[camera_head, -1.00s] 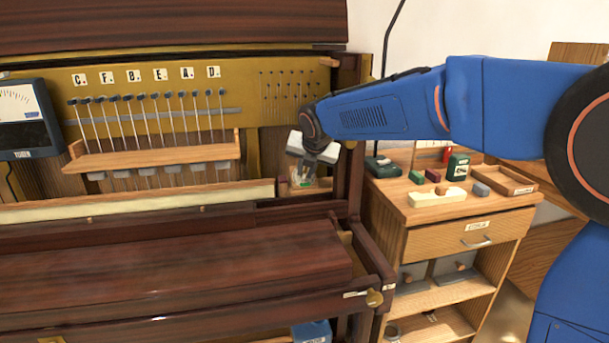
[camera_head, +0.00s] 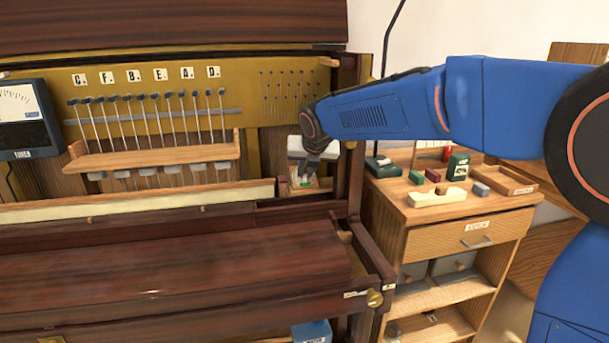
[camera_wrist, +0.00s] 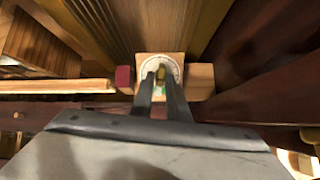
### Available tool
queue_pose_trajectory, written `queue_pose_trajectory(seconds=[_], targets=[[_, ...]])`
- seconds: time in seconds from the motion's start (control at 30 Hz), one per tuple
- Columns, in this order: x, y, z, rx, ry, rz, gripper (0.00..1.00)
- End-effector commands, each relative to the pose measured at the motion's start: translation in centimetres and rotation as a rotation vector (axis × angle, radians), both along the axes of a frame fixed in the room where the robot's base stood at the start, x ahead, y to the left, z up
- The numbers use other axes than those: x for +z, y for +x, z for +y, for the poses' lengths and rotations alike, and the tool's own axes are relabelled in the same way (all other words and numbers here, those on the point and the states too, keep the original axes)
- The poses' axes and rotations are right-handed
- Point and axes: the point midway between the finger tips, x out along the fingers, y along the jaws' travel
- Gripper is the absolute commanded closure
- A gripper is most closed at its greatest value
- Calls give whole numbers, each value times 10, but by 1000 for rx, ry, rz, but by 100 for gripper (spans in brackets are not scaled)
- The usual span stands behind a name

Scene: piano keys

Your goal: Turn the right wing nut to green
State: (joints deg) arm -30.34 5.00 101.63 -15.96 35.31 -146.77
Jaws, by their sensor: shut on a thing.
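The right wing nut (camera_wrist: 161,73) is a small brass-coloured piece between my fingertips in the wrist view. It sits over a pale round dial on a light wooden block (camera_wrist: 144,60). A green patch (camera_wrist: 160,90) shows on the dial just below the nut, between the fingers. My gripper (camera_wrist: 160,77) is shut on the wing nut, its two dark fingers on either side of it. In the head view my gripper (camera_head: 304,180) reaches down at the right end of the open piano, where the green patch also shows (camera_head: 304,181). The nut itself is hidden there.
A red block (camera_wrist: 124,77) stands left of the dial block. The piano's dark side post (camera_head: 357,150) is close on the right. A row of hammers on a wooden rail (camera_head: 150,157) lies to the left. A wooden cabinet (camera_head: 430,243) with small items stands further right.

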Motion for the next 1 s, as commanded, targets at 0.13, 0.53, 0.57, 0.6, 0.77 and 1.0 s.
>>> queue_pose_trajectory(seconds=[0.13, 0.53, 0.57, 0.6, 0.77, 1.0], targets=[[0, 0, 0, 18, -15, -4, 100], [0, 0, 0, 97, -78, -22, 81], [0, 0, 0, 96, -77, -22, 73], [0, 0, 0, 95, -77, -22, 64], [0, 0, 0, 94, -76, -22, 64], [0, 0, 0, 94, -76, -22, 64]])
